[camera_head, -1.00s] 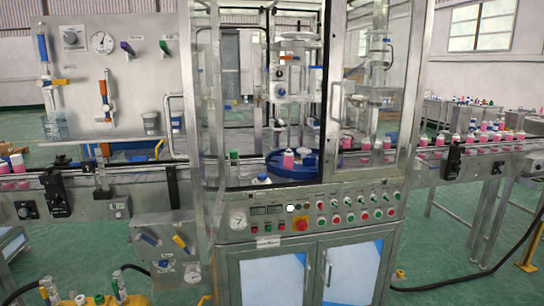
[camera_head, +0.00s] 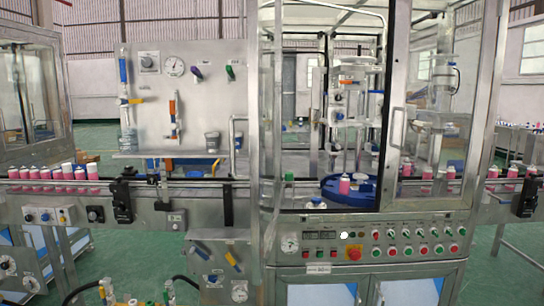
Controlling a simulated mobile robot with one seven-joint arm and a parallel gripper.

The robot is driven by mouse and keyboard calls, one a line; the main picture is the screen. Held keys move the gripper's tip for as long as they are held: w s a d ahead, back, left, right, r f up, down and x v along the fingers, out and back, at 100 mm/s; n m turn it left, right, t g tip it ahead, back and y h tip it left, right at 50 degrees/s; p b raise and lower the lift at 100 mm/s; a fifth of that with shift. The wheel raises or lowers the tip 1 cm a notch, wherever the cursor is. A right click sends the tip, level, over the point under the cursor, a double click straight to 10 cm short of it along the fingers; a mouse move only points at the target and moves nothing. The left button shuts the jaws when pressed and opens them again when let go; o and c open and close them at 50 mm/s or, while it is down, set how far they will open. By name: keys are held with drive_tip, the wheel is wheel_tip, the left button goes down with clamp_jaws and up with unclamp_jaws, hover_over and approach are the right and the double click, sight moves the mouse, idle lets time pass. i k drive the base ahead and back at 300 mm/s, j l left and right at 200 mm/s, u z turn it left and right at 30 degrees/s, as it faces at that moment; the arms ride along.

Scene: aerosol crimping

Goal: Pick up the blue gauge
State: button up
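A tool with a blue upright body (camera_head: 123,70) hangs at the left edge of the grey upright panel (camera_head: 210,110). It looks like the blue gauge, but it is too small to be sure. An orange-handled tool (camera_head: 174,106) hangs lower, to its right. My gripper is not in view.
A conveyor with pink cans (camera_head: 60,174) runs below. A glazed crimping cabinet (camera_head: 432,100) stands to the right. Green floor shows in front.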

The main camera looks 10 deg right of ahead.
sight(238, 135)
drive_tip(key=i+l+u, duration=0.3)
drive_tip(key=i+l, duration=0.8)
drive_tip(key=i, duration=0.1)
